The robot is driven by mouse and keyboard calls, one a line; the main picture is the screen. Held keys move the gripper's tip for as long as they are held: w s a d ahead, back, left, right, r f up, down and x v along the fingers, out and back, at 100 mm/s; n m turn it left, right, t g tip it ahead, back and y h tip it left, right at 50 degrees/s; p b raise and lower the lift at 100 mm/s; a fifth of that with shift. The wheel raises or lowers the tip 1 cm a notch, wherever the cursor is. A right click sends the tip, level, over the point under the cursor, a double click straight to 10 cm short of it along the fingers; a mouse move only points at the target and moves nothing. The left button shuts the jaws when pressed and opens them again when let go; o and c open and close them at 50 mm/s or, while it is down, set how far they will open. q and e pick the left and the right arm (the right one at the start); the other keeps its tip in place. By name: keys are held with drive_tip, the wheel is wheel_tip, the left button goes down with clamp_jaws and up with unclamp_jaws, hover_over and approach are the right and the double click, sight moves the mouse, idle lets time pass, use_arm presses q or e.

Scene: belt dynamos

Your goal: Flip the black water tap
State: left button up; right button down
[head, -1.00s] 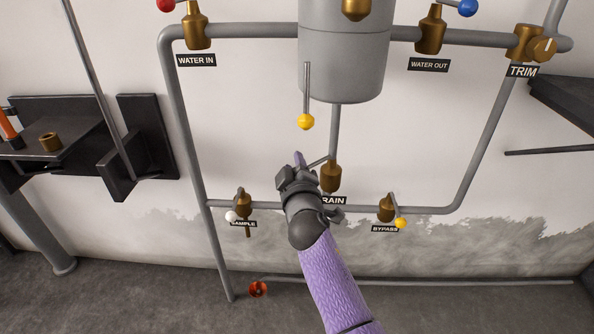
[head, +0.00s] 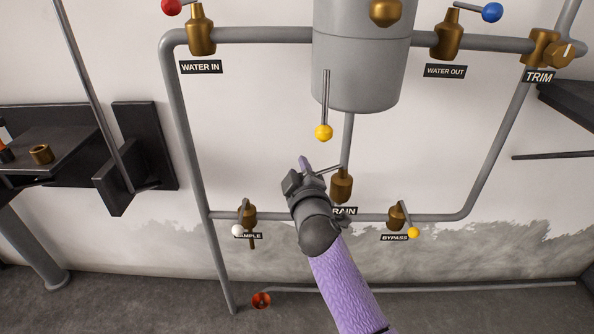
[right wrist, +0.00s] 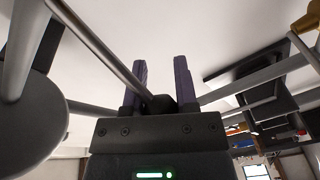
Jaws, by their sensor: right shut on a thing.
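The black tap is the drain valve, a brass body (head: 341,186) low on the pipe under the tank, with a thin grey lever (head: 328,169) slanting left and slightly down. My right gripper (head: 304,164) is at the lever's outer end and hides its knob in the head view. In the right wrist view, the black knob (right wrist: 161,104) sits between the two purple fingers of the right gripper (right wrist: 161,66), which is shut on it. A grey rod (right wrist: 110,54) runs from the knob to the upper left. My left gripper is not in view.
The grey tank (head: 362,70) with a yellow-knobbed lever (head: 324,132) hangs just above my right gripper. The white-knobbed sample tap (head: 246,215) is to its left, the yellow-knobbed bypass tap (head: 397,216) to its right. A dark shelf (head: 62,150) stands at left.

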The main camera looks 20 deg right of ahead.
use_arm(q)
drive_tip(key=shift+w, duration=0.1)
use_arm(e)
drive_tip(key=shift+d+r, duration=0.25)
drive_tip(key=shift+d, duration=0.1)
drive_tip(key=shift+c, duration=1.8)
unclamp_jaws()
drive_tip(key=shift+s+d, duration=0.1)
drive_tip(key=shift+d, duration=0.2)
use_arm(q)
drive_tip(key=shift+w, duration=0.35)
use_arm(e)
drive_tip(key=shift+f, duration=0.1)
drive_tip(key=shift+a, duration=0.1)
